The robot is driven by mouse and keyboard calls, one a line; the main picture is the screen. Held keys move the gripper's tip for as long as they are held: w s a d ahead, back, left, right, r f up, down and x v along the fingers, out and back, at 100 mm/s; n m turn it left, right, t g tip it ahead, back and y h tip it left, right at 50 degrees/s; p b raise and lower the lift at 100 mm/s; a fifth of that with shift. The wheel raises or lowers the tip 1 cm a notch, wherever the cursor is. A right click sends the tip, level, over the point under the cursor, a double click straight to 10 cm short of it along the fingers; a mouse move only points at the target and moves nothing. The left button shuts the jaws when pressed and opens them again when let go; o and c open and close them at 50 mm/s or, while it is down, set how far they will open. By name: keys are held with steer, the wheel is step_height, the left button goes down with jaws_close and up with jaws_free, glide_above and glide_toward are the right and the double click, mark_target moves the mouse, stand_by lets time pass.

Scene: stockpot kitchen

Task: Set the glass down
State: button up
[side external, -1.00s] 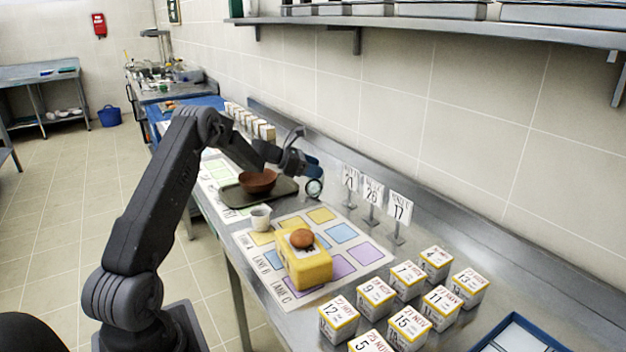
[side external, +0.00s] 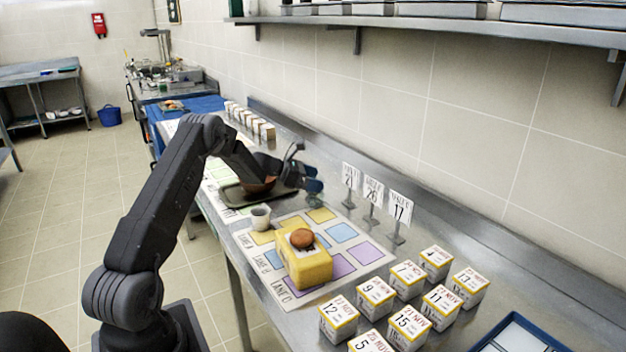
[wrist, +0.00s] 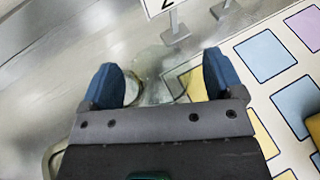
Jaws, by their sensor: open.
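The clear glass (wrist: 155,85) shows faintly between and beyond my fingertips in the wrist view. It seems to be on the steel counter, close to the edge of the coloured grid mat (wrist: 246,88). Its outline is too faint to tell whether it is upright or on its side. My gripper (side external: 313,186) is low over the counter, right of the dark tray. In the wrist view its two blue fingers (wrist: 160,82) stand wide apart, one on each side of the glass. In the side view the glass is mostly hidden below the fingers.
A brown bowl (side external: 258,185) sits on the dark tray (side external: 232,197). A small grey cup (side external: 260,217) and a yellow block (side external: 305,268) with a brown ball (side external: 301,239) are on the mat. Number signs (side external: 373,193) stand right of my gripper; several numbered boxes (side external: 409,321) are nearer.

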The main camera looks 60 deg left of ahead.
steer(key=shift+r, duration=0.2)
steer(key=v, duration=1)
steer(key=s+d+r+m+g, duration=0.15)
steer(key=d+r+m, duration=0.3)
steer(key=d, duration=0.45)
steer(key=s+d+r+m+g+h, duration=0.1)
steer(key=d+r+m+g, duration=0.3)
steer(key=d, duration=0.4)
steer(key=s+d+r+m+g, duration=0.1)
steer(key=d+r+m, duration=0.4)
steer(key=d, duration=0.4)
steer(key=s+d+m+y, duration=0.3)
steer(key=s+d+m, duration=0.4)
steer(key=s+m, duration=0.2)
steer(key=s+d+f+m+y, duration=0.1)
steer(key=s+d+m+y, duration=0.2)
steer(key=s+d+m, duration=0.4)
steer(key=s+m, duration=0.2)
steer(key=s, duration=0.3)
steer(key=shift+s+d, duration=0.35)
steer(key=shift+d, duration=0.05)
steer(key=shift+f, duration=0.1)
